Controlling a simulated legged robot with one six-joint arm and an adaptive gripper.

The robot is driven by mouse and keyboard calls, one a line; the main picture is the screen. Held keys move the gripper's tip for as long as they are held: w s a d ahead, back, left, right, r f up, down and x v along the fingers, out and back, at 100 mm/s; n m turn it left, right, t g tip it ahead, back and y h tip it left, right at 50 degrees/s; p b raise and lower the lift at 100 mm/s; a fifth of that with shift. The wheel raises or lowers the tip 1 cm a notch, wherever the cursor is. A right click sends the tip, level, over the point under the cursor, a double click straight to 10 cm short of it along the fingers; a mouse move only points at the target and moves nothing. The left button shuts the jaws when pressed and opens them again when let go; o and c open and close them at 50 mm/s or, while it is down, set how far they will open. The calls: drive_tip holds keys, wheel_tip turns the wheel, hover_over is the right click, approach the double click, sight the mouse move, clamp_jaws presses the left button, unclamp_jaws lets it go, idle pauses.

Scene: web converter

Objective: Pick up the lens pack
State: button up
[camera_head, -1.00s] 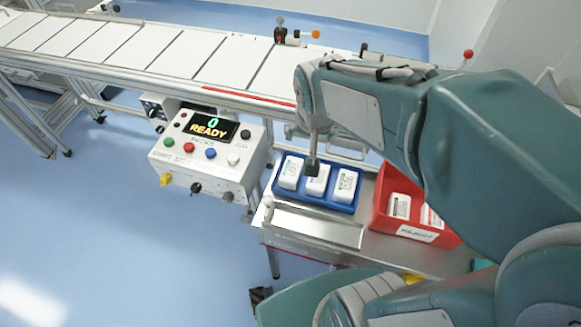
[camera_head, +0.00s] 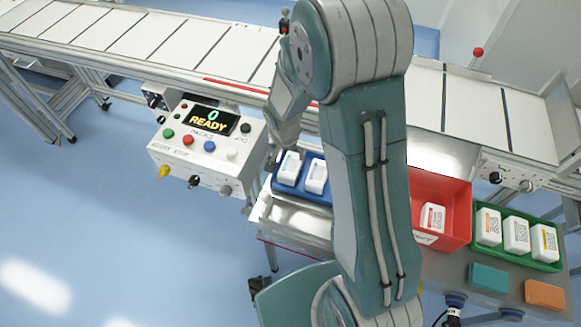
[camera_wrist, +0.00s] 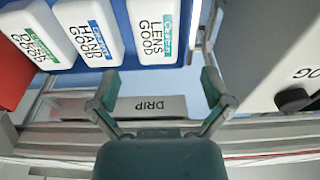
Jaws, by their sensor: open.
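The lens pack (camera_wrist: 153,32) is a white pack with a teal label marked LENS GOOD, in the blue tray (camera_wrist: 112,72). In the head view, the lens pack (camera_head: 290,168) is the leftmost pack in the blue tray (camera_head: 283,187). My gripper (camera_wrist: 160,88) is open and empty. In the wrist view its fingertips are just below the lens pack, one on each side of its line, apart from it. In the head view my arm hides part of the tray, and the fingertips are hard to make out.
Beside the lens pack are the hand pack (camera_wrist: 92,35) and a green-labelled pack (camera_wrist: 30,38). A DRIP plate (camera_wrist: 165,106) lies by the tray. A control box (camera_head: 205,150), conveyor (camera_head: 150,45), red bin (camera_head: 448,190) and green tray (camera_head: 540,264) stand around.

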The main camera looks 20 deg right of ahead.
sight(291, 164)
wheel_tip(291, 164, down, 2)
drive_tip(key=shift+w+f, duration=0.1)
drive_tip(key=shift+w, duration=0.05)
drive_tip(key=shift+d+f, duration=0.3)
drive_tip(key=shift+f, duration=0.3)
drive_tip(key=f, duration=0.3)
drive_tip(key=shift+w+d+f, duration=0.2)
drive_tip(key=shift+d+f, duration=0.05)
drive_tip(key=shift+d, duration=0.1)
drive_tip(key=shift+w+f, duration=0.1)
drive_tip(key=shift+f, duration=0.35)
drive_tip(key=c, duration=1)
